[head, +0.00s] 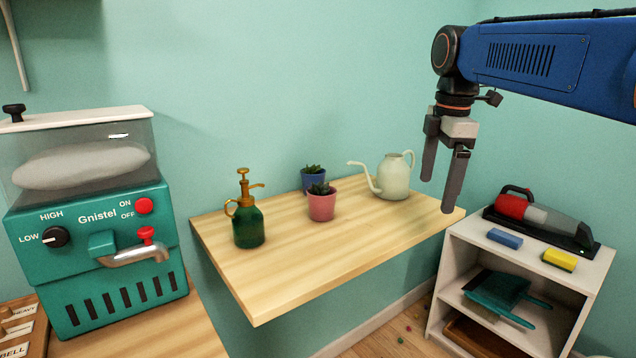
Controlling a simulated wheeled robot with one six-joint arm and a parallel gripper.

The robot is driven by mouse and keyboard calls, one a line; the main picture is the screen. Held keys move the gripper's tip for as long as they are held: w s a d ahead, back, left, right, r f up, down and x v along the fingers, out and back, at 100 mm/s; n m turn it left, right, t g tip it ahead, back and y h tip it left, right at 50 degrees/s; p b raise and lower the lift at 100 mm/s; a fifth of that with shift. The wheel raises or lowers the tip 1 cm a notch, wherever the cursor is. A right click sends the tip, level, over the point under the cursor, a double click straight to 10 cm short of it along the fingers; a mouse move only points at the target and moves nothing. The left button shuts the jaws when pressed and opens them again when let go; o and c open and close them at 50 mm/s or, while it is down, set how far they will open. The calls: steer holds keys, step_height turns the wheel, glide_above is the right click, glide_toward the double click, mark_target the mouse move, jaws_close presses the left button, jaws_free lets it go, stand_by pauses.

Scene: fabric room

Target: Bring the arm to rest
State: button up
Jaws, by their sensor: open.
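My gripper (437,194) hangs from the blue arm at the upper right of the head view. Its two dark fingers point down and stand apart, with nothing between them. In the picture it is over the right end of the wooden wall shelf (300,277), in front of the wall. It appears to be above the shelf's height and touches nothing that I can see. The arm reaches in from the right edge.
The shelf holds a green spray bottle (248,225), a pink pot (321,206), a blue pot (312,181) and a pale watering can (393,179). A white shelf unit (457,279) with a red handheld vacuum (512,207) stands right. A teal machine (100,260) stands left.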

steer(key=s+d+f+m+t, duration=0.3)
steer(key=s+d+f+m, duration=0.1)
steer(key=s+f+m, duration=1.4)
steer(key=s+f, duration=0.5)
steer(key=f, duration=0.2)
steer(key=shift+s+d, duration=0.15)
steer(key=shift+s, duration=0.25)
steer(key=shift+f, duration=0.1)
